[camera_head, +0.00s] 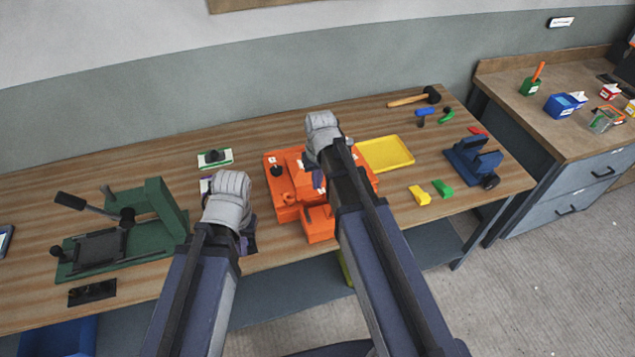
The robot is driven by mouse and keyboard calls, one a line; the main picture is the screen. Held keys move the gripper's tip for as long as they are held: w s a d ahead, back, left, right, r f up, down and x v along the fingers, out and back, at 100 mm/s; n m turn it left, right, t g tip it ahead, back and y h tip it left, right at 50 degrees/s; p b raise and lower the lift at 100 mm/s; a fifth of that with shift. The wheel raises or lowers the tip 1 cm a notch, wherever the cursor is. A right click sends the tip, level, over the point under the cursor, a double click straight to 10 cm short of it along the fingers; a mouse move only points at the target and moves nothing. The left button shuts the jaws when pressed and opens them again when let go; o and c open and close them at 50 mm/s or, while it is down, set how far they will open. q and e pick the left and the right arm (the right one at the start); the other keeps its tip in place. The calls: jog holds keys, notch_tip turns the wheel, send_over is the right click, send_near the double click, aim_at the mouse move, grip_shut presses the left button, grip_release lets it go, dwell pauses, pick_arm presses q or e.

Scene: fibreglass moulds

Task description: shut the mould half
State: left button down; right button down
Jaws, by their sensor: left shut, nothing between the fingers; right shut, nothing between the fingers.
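An orange mould (287,187) with a black knob on its left part stands at the middle of the workbench. My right arm crosses in front of it and hides much of its middle and right side, so I cannot tell how far its halves are apart. My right gripper (322,135) is over the back of the orange mould, shut and empty. My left gripper (229,200) is to the left of the mould, over the bench, shut and empty. The fingertips of both are largely hidden behind the wrists, and I cannot tell whether the right one touches the mould.
A green fixture (159,205) with a black lever stands on the left of the wooden bench (110,150). A yellow tray (388,153), yellow and green blocks, a blue vice (473,162) and a mallet (415,98) are to the right. Bare bench lies at the back left.

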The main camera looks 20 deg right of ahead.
aim_at(316, 203)
jog(key=f+b, duration=0.4)
jog(key=f, duration=0.1)
jog(key=f+b, duration=0.3)
jog(key=shift+w, duration=0.3)
